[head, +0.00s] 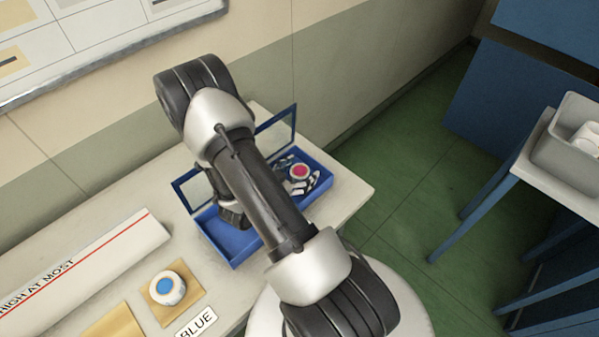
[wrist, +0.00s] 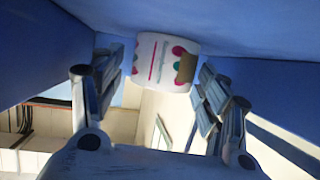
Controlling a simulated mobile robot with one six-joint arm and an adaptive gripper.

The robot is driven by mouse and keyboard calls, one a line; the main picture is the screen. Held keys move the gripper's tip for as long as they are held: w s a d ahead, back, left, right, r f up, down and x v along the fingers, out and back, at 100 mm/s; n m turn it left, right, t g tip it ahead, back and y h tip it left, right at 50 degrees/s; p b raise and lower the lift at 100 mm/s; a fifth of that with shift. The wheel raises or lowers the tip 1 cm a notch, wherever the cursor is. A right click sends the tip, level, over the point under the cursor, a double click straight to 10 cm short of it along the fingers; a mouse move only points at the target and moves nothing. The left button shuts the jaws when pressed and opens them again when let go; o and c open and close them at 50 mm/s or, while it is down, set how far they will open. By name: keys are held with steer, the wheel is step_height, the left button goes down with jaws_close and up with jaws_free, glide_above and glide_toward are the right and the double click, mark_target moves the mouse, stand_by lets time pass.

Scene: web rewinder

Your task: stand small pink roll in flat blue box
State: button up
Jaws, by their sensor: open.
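The small white roll with a pink core (head: 299,171) stands upright inside the flat blue box (head: 236,249), in its right part. The roll (wrist: 160,58) also shows in the wrist view, with pink and green marks and a brown patch on its side, against the blue floor. My gripper (head: 298,178) is open, with one finger on each side of the roll. In the wrist view my gripper (wrist: 162,82) has its fingers spread, and a gap shows on the roll's left; contact on the right I cannot tell. My arm hides the middle of the box.
A white roll with a blue core (head: 165,288) stands on a tan square near the BLUE label (head: 197,320). A long white block with a red line (head: 85,262) lies to the left. A grey bin (head: 570,150) stands on a table at right. The wall is close behind.

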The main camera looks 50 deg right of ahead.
steer(key=shift+s+a+f, duration=0.1)
steer(key=shift+s+f, duration=0.15)
steer(key=shift+f, duration=0.45)
steer(key=shift+w+r+p, duration=0.1)
steer(key=shift+r+p, duration=0.2)
steer(key=shift+p, duration=0.05)
steer(key=p+v, duration=0.1)
steer(key=v, duration=0.2)
steer(key=p+v, duration=0.1)
steer(key=v, duration=0.3)
steer(key=r+p+v, duration=0.1)
steer(key=v, duration=0.2)
steer(key=shift+w+a+r, duration=0.15)
steer(key=shift+w+a, duration=0.05)
steer(key=shift+w, duration=0.1)
steer(key=shift+s+a+r+p, duration=0.1)
steer(key=shift+a+r+p, duration=0.15)
steer(key=shift+a, duration=0.3)
